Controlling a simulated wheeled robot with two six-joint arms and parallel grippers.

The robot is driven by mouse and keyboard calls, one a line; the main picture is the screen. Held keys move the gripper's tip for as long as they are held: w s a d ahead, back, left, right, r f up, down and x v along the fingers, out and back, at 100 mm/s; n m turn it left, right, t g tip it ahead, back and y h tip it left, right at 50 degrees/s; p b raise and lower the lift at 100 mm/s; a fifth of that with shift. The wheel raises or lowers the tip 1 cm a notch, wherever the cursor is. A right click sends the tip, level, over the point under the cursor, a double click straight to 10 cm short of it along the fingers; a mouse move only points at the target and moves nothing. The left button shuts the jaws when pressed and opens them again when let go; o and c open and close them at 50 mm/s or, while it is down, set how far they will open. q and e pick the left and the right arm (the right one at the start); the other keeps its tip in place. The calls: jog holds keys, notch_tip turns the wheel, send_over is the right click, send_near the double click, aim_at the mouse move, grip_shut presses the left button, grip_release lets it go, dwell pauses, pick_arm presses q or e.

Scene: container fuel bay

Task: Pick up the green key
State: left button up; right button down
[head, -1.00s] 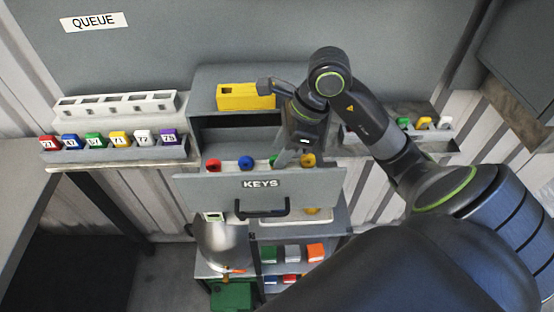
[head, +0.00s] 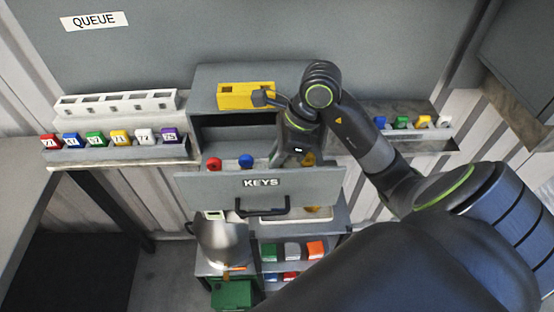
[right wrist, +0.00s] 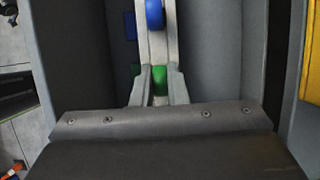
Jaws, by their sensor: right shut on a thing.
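The green key (right wrist: 160,80) shows in the right wrist view between the fingertips of my right gripper (right wrist: 159,74). The right gripper is shut on it, inside the open drawer marked KEYS (head: 215,183). In the head view my right gripper (head: 276,162) reaches down behind the drawer front and hides the green key. The blue key (head: 246,161) stands just left of it, and also shows beyond it in the right wrist view (right wrist: 155,14). A red key (head: 214,163) is farther left. A yellow key (head: 309,158) is partly hidden to the right. My left gripper is not in view.
The drawer front has a black handle (head: 262,208). A yellow block (head: 240,96) sits on the cabinet top. A rack of numbered coloured tags (head: 115,148) is at left, another coloured rack (head: 415,128) at right. A metal pot (head: 220,240) stands below.

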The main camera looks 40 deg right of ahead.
jog(key=shift+r, duration=0.15)
notch_tip(320, 180, up, 10)
jog(key=p, duration=1)
dwell(0.3)
